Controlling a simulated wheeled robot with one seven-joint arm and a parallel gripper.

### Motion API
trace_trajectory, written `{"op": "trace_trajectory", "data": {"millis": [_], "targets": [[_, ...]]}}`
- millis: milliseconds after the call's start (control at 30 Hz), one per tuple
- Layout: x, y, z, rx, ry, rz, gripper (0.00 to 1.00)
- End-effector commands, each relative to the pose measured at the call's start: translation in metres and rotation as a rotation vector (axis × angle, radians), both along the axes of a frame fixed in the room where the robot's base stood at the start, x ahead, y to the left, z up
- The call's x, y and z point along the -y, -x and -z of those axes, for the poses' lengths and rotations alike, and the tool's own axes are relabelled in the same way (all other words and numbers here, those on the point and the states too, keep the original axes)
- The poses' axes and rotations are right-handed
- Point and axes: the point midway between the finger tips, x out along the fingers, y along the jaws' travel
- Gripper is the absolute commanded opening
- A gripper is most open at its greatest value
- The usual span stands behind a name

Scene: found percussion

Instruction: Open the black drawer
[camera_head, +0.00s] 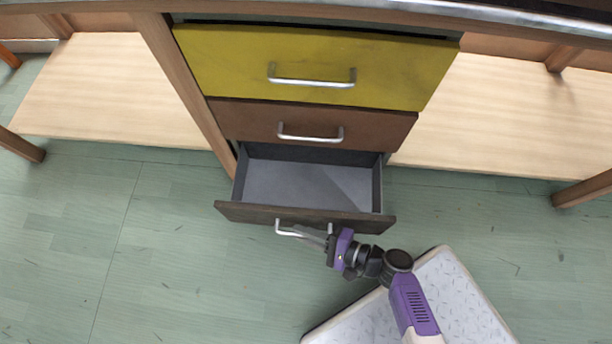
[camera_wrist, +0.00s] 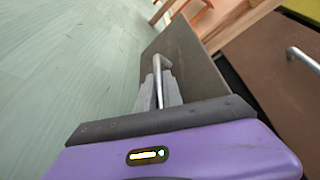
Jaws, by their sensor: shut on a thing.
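The black drawer (camera_head: 305,217) is the lowest of three and is pulled well out, its grey inside empty. Its dark front also shows in the wrist view (camera_wrist: 190,62). Its silver bar handle (camera_head: 287,232) sits on the front. My gripper (camera_head: 318,236) is in front of the drawer, coming from the lower right, with its fingers at the handle. In the wrist view the grey fingers (camera_wrist: 159,88) are shut on the handle (camera_wrist: 159,80), one on each side of the bar.
Above are a closed brown drawer (camera_head: 350,128) and a closed yellow drawer (camera_head: 310,60) with silver handles. Pale wooden shelves (camera_head: 110,90) flank the unit on both sides. My white base stands at the lower right. The green floor (camera_head: 150,260) to the left is clear.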

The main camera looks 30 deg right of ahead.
Motion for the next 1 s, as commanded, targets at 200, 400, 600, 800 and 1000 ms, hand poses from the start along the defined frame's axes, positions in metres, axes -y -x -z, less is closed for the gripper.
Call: {"op": "trace_trajectory", "data": {"millis": [200,400,600,800,1000], "targets": [[-0.022,0.033,0.0,-0.002,0.0,0.005,0.0],[-0.031,0.045,0.001,-0.001,0.002,0.005,0.0],[-0.032,0.047,0.001,0.0,0.003,0.004,0.0],[-0.032,0.047,0.001,0.0,0.003,0.004,0.13],[-0.033,0.047,0.0,0.0,0.002,0.003,0.2]]}}
